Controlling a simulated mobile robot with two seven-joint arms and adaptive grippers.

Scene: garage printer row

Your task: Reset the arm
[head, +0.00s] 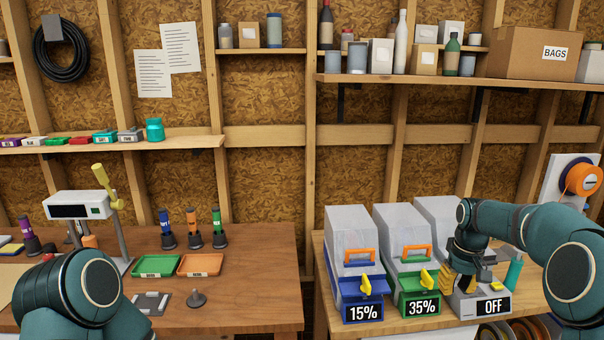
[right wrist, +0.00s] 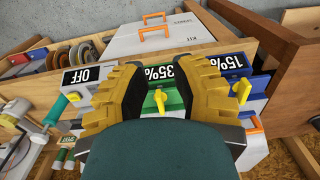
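My right arm (head: 575,260) comes in from the right and bends down over the third grey box. My right gripper (head: 462,280) points down there, with its yellow fingers near the "OFF" label (head: 492,306). In the right wrist view my right gripper (right wrist: 165,85) has its two yellow fingers spread wide. Nothing is held between them. Beyond the gap show the green "35%" unit (right wrist: 174,100) and its yellow lever (right wrist: 160,100). My left arm (head: 75,295) shows at the lower left of the head view; its gripper is out of view.
The blue "15%" unit (head: 362,312) stands left of the green "35%" unit on the right table. An orange spool (head: 583,179) hangs at the right. The left table holds a green tray (head: 156,267), an orange tray (head: 200,265) and several upright tools. A gap separates the tables.

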